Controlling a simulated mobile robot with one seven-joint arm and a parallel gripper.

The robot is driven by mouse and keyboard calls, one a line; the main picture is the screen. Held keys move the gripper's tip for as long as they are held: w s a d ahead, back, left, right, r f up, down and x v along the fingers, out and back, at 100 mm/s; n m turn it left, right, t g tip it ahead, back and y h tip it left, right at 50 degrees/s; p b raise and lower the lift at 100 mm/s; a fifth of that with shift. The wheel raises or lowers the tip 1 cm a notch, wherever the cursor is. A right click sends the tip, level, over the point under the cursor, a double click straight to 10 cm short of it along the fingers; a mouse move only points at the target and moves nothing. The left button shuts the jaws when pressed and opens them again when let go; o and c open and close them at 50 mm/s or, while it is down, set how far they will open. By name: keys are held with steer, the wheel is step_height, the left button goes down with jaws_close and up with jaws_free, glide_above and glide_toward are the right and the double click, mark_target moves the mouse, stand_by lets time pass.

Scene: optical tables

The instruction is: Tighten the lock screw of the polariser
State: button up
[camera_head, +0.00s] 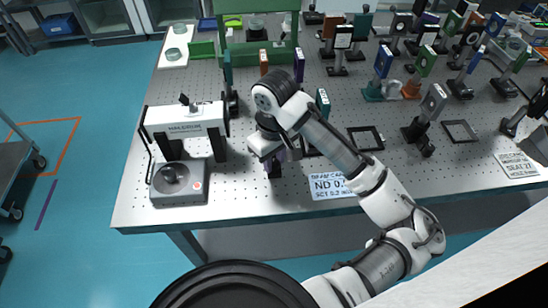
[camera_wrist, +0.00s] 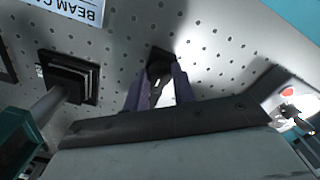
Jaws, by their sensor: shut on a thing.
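My gripper (camera_head: 272,164) is low over the near half of the optical table, right of the white bridge-shaped instrument. In the wrist view its two purple fingers (camera_wrist: 158,92) reach towards the perforated top. They are shut on a small dark part (camera_wrist: 155,70) at their tips; a bright glint shows between them. I cannot tell whether this part is the polariser's lock screw. The polariser itself cannot be told apart from the other mounts, and my wrist hides much of this spot in the head view.
A teal mount (camera_wrist: 14,140) is close to my gripper. A label card (camera_head: 330,186) lies to the right. Many post-mounted optics crowd the back right.

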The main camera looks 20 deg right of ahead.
mark_target(274, 163)
steer(key=o, duration=1)
steer(key=shift+r, duration=0.1)
step_height(274, 163, up, 14)
steer(key=shift+b, duration=0.35)
